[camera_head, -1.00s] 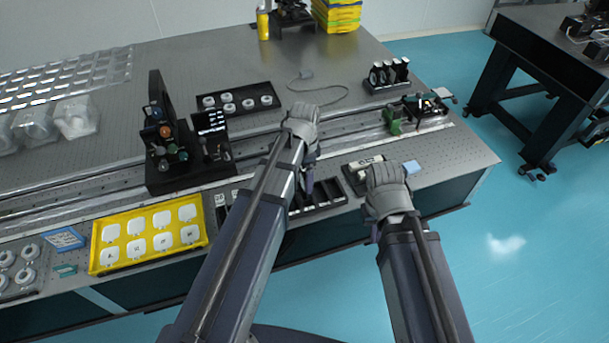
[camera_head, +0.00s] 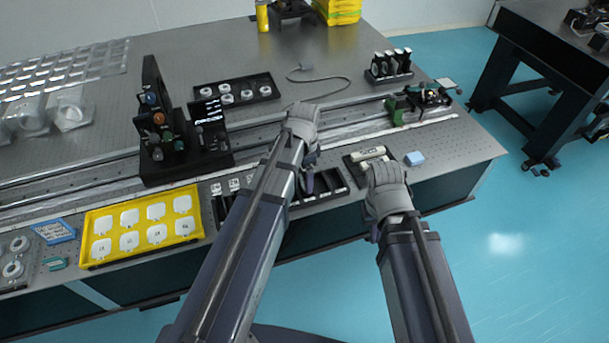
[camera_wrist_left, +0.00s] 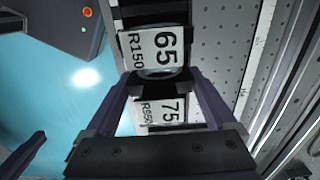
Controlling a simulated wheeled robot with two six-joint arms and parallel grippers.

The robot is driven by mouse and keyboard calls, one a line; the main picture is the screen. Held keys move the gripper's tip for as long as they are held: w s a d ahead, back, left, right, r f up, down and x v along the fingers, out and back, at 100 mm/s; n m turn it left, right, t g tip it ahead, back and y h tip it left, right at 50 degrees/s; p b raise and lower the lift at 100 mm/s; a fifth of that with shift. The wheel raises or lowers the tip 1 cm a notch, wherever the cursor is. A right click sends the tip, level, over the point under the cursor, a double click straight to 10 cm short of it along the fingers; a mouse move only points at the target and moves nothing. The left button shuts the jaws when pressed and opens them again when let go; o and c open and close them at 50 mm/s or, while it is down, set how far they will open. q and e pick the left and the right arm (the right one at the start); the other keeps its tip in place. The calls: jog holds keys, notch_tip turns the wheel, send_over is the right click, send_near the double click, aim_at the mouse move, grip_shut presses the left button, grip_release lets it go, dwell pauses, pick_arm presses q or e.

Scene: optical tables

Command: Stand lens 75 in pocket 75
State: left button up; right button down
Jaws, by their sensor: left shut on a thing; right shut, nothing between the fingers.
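My left gripper (camera_head: 308,186) is over the black pocket rack (camera_head: 334,188) at the table's front edge. In the left wrist view its fingers (camera_wrist_left: 162,82) are shut on a thin, glassy lens (camera_wrist_left: 160,73), mostly hidden; no marking on it is readable. A white label reading 75 R550 (camera_wrist_left: 162,110) shows between the fingers, and a label reading 65 R150 (camera_wrist_left: 156,48) stands just beyond the lens. I cannot tell whether the lens is inside a pocket. My right gripper (camera_head: 374,233) is shut and empty, low in front of the table edge.
A yellow tray of white cases (camera_head: 88,250) lies to the left. A rail with dark optical mounts (camera_head: 165,140) runs behind the rack.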

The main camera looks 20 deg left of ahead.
pick_arm(q)
jog(key=shift+f, duration=0.2)
dwell(0.3)
jog(key=o, duration=1.3)
jog(key=shift+c, duration=0.2)
jog(key=shift+r, duration=0.1)
jog(key=shift+r+p, duration=4.85)
jog(key=shift+r, duration=0.1)
jog(key=s+d+n+y, duration=0.1)
jog(key=s+d+n, duration=0.6)
jog(key=s+d, duration=0.3)
jog(key=s, duration=0.4)
jog(key=shift+s+d, duration=0.15)
jog(key=shift+d, duration=0.1)
